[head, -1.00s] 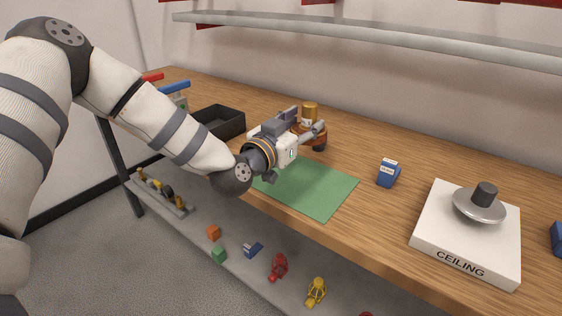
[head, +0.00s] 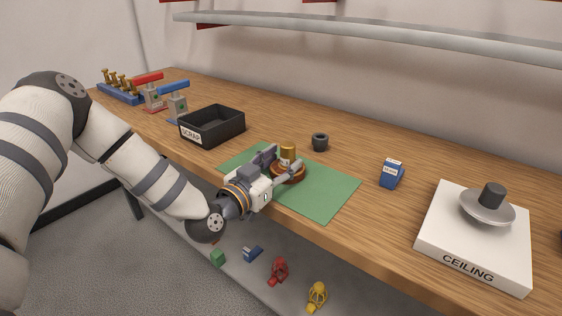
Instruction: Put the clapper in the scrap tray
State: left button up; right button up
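The scrap tray (head: 232,136) is a black open box labelled SCRAP on the bench, left of the green mat. My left gripper (head: 279,164) is over the green mat (head: 325,187). Its fingers are around a piece with a brass upright cylinder and a brown round base (head: 288,157). It appears gripped, upright, and low over the mat; I cannot tell if it touches the mat. No part is clearly identifiable as the clapper; it may be in or hidden by this piece. The tray's inside is partly hidden by its front wall. My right gripper is not in view.
A small dark cup (head: 320,142) stands behind the mat. A blue box (head: 391,174) and the white CEILING block (head: 452,240) are to the right. A grey shelf hangs above.

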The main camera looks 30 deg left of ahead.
pick_arm(q)
jog(key=o, duration=0.3)
